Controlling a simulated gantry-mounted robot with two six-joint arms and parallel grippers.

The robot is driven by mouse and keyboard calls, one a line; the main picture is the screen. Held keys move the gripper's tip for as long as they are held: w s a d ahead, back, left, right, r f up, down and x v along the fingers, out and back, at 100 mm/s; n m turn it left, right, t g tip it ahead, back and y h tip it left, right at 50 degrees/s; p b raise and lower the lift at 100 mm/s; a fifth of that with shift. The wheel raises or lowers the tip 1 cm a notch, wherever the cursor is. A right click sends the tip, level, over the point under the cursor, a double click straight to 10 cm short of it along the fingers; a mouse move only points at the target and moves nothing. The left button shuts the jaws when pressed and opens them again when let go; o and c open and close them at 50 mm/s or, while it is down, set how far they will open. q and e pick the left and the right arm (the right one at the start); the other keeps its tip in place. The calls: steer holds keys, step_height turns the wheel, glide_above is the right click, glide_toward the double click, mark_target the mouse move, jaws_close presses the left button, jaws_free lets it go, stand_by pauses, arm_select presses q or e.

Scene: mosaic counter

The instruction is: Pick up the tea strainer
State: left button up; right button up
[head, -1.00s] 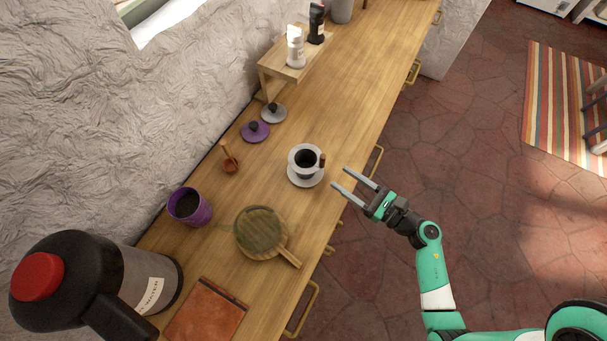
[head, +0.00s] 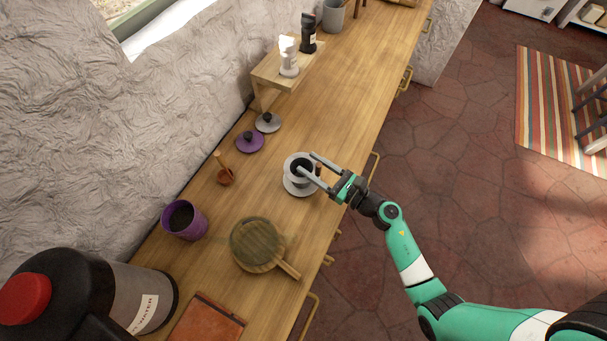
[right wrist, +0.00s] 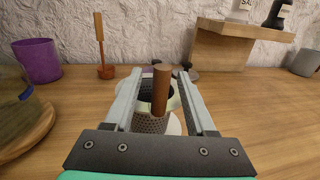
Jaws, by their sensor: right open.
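The tea strainer (right wrist: 150,124) is a dark mesh basket with an upright brown wooden handle (right wrist: 161,90). It sits in a white cup (head: 292,177) on a white saucer (head: 299,191). In the head view its brown handle (head: 318,169) shows between my fingers. My right gripper (head: 309,163) is open at the cup, one finger on each side of the handle. The right wrist view shows a gap between the handle and each finger. The fingers and palm hide part of the cup. My left gripper is not in view.
A round wooden board (head: 254,243) and purple cup (head: 184,220) lie nearer. A wooden dipper (head: 225,176) and two lids, purple (head: 249,142) and grey (head: 268,122), lie toward the wall. A wooden riser (head: 275,76) stands farther along. The counter between riser and cup is clear.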

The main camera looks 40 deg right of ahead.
steer(key=shift+w+a, duration=0.1)
steer(key=shift+w, duration=0.65)
steer(key=shift+s, duration=0.1)
steer(key=shift+c, duration=0.2)
jaws_close()
stand_by(0.5)
